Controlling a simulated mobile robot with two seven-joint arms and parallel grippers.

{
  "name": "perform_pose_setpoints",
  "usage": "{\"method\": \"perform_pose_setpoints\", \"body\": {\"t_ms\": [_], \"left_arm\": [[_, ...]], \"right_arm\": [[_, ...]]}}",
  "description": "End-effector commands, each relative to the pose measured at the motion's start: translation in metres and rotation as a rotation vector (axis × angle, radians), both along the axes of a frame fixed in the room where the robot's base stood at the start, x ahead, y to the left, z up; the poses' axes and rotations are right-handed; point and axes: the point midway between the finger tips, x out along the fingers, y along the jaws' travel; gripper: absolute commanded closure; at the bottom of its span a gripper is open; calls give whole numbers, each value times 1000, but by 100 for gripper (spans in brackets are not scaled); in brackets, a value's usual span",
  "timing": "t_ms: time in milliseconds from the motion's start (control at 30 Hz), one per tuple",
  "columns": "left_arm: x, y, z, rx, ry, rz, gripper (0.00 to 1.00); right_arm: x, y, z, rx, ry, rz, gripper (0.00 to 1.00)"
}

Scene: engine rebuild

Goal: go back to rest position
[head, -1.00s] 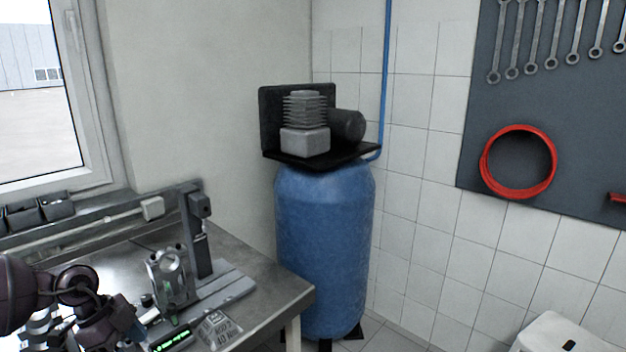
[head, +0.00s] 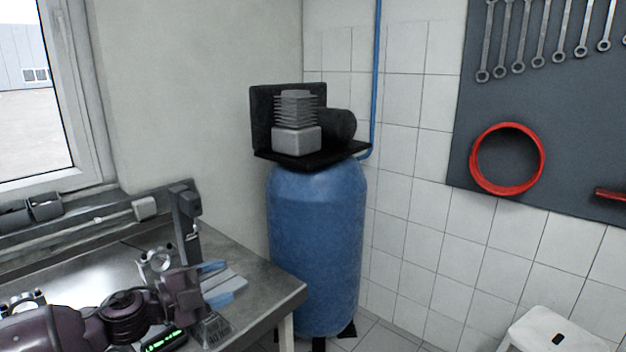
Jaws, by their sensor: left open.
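My left gripper (head: 222,283) reaches in from the lower left, over the steel workbench (head: 262,292). Its two blue fingers are apart, pointing right, with nothing held between them. Behind the gap shows the grey base of an upright stand (head: 190,225). The arm and gripper hide part of the bench and the lower part of a metal part (head: 155,258) beside the stand. My right gripper is not in view.
A small device with a green display (head: 165,341) and a marked grey block (head: 213,330) lie close below the gripper. A blue compressor tank (head: 315,240) stands beyond the bench. A white stool (head: 560,330) is at lower right. Tiled floor shows between them.

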Motion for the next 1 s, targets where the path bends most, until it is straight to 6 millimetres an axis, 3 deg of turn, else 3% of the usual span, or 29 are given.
{"method": "perform_pose_setpoints", "body": {"t_ms": [167,467,667,1000], "left_arm": [[-10,-4,-32,-172,54,204,41],[-51,25,-112,-388,313,524,41],[-99,51,-173,-558,527,711,41],[-214,91,-267,-778,770,1012,41]], "right_arm": [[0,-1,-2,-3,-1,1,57],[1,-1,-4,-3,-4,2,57],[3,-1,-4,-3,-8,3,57],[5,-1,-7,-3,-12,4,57]]}}
